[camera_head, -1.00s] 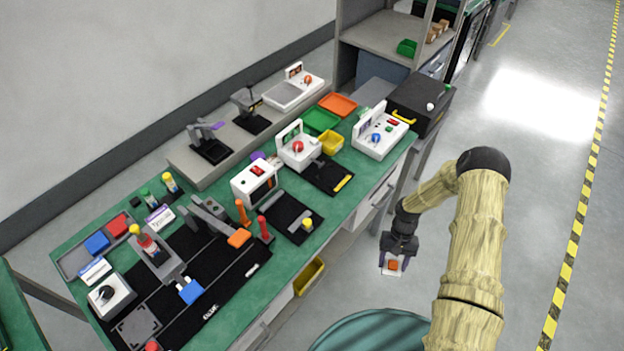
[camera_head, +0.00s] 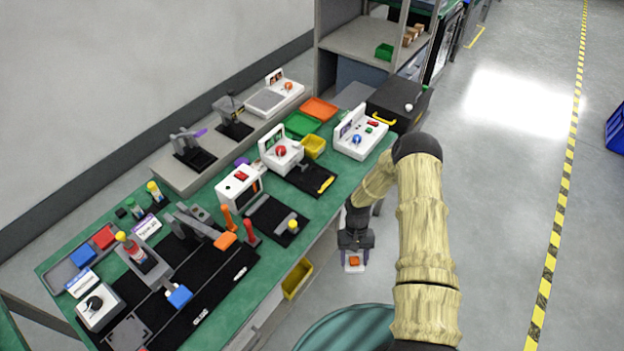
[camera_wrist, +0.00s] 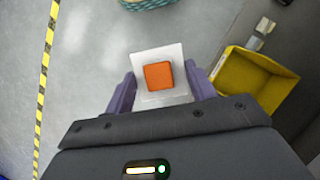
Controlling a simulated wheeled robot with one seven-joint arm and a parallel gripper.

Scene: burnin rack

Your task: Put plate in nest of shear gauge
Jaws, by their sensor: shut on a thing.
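The plate is a small white square (camera_wrist: 172,55) with an orange block (camera_wrist: 159,76) on its face. My gripper (camera_wrist: 161,88) is shut on it, with one purple finger at each side edge. In the head view the plate (camera_head: 354,268) hangs below my gripper (camera_head: 355,255), off the bench's front edge and over the floor. I cannot tell for sure which bench device is the shear gauge. Candidates are a white unit with a red knob (camera_head: 281,152), a white unit with a blue knob (camera_head: 361,137) and a white box with a red button (camera_head: 238,185).
The green bench (camera_head: 225,315) is crowded with fixtures and black mats. A black case (camera_head: 398,103) stands at the far end. Open floor (camera_head: 500,200) lies to the right.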

